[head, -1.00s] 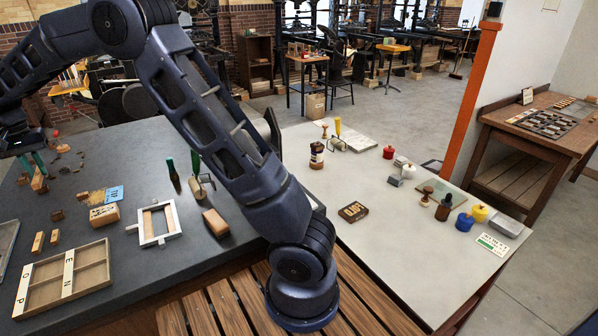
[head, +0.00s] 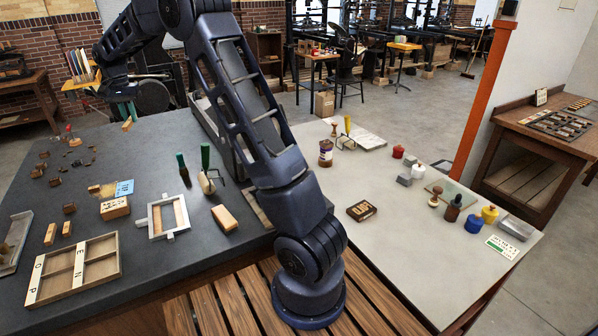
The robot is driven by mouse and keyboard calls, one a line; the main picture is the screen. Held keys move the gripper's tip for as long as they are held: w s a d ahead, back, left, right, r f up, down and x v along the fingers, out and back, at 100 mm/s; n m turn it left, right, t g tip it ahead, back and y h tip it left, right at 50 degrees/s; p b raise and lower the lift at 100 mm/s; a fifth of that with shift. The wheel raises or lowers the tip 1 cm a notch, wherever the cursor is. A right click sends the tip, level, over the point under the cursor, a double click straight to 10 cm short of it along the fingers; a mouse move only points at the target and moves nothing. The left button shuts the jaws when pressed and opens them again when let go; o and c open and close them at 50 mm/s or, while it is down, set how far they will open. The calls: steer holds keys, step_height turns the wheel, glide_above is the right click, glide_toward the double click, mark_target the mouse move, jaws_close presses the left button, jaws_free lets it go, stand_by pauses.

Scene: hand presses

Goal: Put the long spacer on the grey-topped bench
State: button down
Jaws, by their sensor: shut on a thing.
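My gripper (head: 126,117), with teal fingers, is at the upper left over the far part of the dark bench. It is shut on a small tan wooden block (head: 127,125), which seems to be the long spacer. The block looks tilted and held above the dark top; the exact gap is hard to tell. The pale grey-topped bench (head: 400,246) stands to the right, beyond my arm. Its near middle is bare. The dark slate-coloured bench (head: 215,270) fills the left side.
The dark bench holds a divided wooden tray (head: 75,270), a metal frame (head: 153,231) and several small wooden blocks.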

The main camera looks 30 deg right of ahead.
steer(key=w+d+m, duration=0.3)
steer(key=d, duration=1.6)
steer(key=w+d+m, duration=0.2)
steer(key=d, duration=1.6)
steer(key=s+d+m, duration=0.2)
steer(key=s+d, duration=0.2)
steer(key=d, duration=1)
steer(key=s+d+m, duration=0.2)
steer(key=s+d, duration=0.3)
steer(key=d, duration=0.9)
steer(key=m, duration=0.6)
glide_above(371, 171)
step_height(371, 171, down, 35)
steer(key=shift+a+r, duration=0.1)
steer(key=shift+r, duration=0.05)
steer(key=c, duration=1.4)
jaws_free()
